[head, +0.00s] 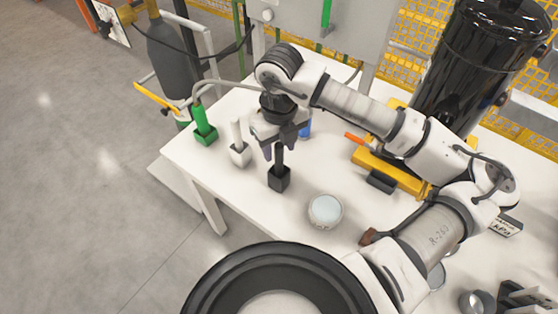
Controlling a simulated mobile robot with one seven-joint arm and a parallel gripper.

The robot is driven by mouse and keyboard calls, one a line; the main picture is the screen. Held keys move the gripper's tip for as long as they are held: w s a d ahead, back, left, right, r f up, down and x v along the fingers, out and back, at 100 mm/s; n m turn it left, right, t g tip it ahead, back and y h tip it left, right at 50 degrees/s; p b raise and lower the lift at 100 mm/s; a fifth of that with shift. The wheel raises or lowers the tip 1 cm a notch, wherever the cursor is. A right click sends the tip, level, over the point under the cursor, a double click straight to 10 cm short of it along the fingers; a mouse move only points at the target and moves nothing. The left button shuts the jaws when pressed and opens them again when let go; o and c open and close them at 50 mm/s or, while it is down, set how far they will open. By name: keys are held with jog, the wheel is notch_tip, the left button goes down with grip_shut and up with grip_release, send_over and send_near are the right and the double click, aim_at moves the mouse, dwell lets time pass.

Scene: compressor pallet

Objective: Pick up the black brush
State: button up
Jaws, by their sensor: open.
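The black brush (279,180) stands upright on the white table, with a block-shaped lower end and a thin handle pointing up. My gripper (278,143) points down over it with its fingers spread apart. The top of the handle reaches up between or just in front of the fingers. I cannot tell whether a finger touches it. The handle's upper end is partly hidden by the gripper.
A white brush (239,151) and a green brush (204,124) stand to the left. A blue item (305,131) is partly hidden behind my gripper. A round pale-topped container (325,210) stands right of the black brush. A black tank (482,65) and yellow base (388,172) fill the right.

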aim_at(279, 166)
jog(key=shift+f, duration=1.45)
jog(key=shift+c, duration=0.4)
grip_shut()
jog(key=shift+r, duration=0.15)
